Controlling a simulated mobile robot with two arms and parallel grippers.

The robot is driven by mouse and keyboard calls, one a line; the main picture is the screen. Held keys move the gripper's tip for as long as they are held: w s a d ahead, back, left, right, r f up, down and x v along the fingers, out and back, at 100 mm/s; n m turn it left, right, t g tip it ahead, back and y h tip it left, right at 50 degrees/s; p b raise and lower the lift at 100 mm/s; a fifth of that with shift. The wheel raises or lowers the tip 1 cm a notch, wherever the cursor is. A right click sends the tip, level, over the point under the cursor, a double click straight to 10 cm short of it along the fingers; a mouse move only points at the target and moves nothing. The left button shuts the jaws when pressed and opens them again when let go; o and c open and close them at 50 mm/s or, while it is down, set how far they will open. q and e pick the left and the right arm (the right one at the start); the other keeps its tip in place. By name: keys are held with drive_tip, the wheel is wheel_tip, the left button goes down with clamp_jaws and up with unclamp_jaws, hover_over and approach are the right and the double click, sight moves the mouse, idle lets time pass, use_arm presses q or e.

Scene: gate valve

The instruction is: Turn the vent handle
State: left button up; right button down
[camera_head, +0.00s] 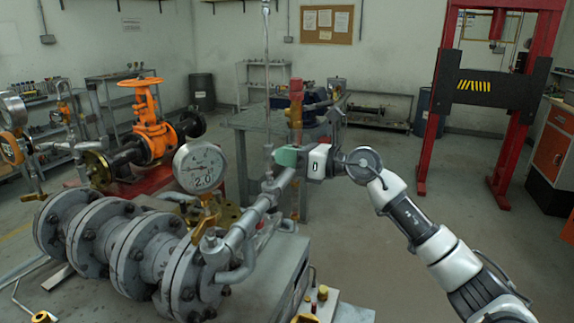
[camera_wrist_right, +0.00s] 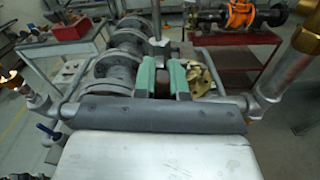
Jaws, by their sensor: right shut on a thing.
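My right gripper (camera_head: 288,156) reaches in from the right, its green fingertips at the upper end of the slanted grey pipe (camera_head: 248,218). In the right wrist view, the two green fingers (camera_wrist_right: 162,82) stand close together with a narrow dark brownish piece between them. I take this piece to be the vent handle, but the fingers hide most of it, so its shape and angle are unclear. A thin upright grey rod (camera_head: 267,90) rises just left of the fingertips. My left gripper is not in view.
A pressure gauge (camera_head: 201,167) and grey flanges (camera_head: 127,240) stand left of the gripper. An upright pipe with a red top (camera_head: 296,88) rises close by the gripper. An orange handwheel valve (camera_head: 150,125) is farther left. Open floor (camera_head: 400,165) lies to the right.

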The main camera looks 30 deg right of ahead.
drive_tip(key=shift+f+n, duration=0.15)
drive_tip(key=shift+n, duration=0.25)
drive_tip(key=shift+b, duration=0.3)
drive_tip(key=c, duration=1.2)
unclamp_jaws()
drive_tip(key=shift+b+v, duration=1.8)
drive_tip(key=shift+v, duration=3.65)
